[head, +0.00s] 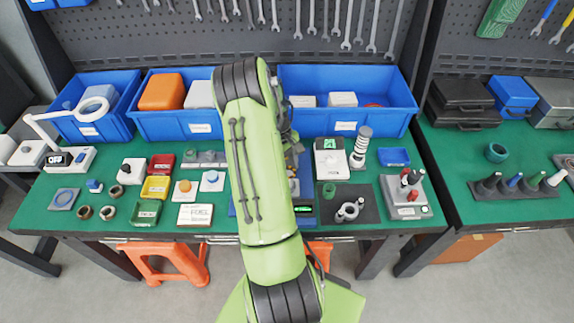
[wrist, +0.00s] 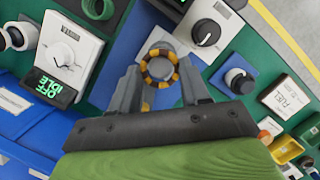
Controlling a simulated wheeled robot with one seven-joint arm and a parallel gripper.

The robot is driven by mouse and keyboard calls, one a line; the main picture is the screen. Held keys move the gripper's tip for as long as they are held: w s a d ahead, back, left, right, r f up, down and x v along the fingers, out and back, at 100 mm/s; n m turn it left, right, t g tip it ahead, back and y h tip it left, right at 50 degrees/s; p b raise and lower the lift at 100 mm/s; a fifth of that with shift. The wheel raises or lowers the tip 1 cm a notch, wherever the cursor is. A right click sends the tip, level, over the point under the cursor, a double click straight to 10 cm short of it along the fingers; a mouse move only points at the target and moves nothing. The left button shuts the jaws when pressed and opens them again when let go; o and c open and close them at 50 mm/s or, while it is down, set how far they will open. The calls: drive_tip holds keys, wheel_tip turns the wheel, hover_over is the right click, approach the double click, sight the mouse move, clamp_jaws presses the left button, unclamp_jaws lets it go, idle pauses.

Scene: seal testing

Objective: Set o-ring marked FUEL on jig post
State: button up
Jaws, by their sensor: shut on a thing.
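In the wrist view my gripper (wrist: 161,72) is shut on an orange-and-dark striped o-ring (wrist: 148,78), held between its two grey fingers. A grey round part, perhaps the jig post, shows behind the ring. I cannot tell whether the ring is around it, touching it or above it. A white card reading FUEL (wrist: 285,98) lies at the right in the wrist view; the card also shows in the head view (head: 195,215). In the head view my green arm covers the jig area, and the ring and fingertips cannot be made out.
A blue base plate (head: 304,219) shows beside my arm. To its right are a white dial unit (head: 330,158), a ringed post (head: 360,147) and a dark mat (head: 368,204). Small coloured bins (head: 155,187) and knob units stand left. Blue bins (head: 188,122) line the back.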

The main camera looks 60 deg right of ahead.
drive_tip(key=shift+f+b, duration=0.35)
drive_tip(key=shift+f, duration=0.15)
drive_tip(key=o, duration=0.9)
drive_tip(key=shift+r, duration=0.15)
drive_tip(key=shift+s+a+r+p+v, duration=0.1)
drive_tip(key=shift+s+p+v, duration=0.15)
drive_tip(key=shift+p+v, duration=0.75)
drive_tip(key=shift+s+a+r+p+v, duration=0.1)
drive_tip(key=shift+s+p+v, duration=0.15)
drive_tip(key=shift+p+v, duration=0.75)
drive_tip(key=shift+s+a+p+v, duration=0.1)
drive_tip(key=shift+s+p+v, duration=0.3)
drive_tip(key=shift+v, duration=1)
drive_tip(key=shift+w, duration=0.15)
drive_tip(key=shift+f, duration=0.1)
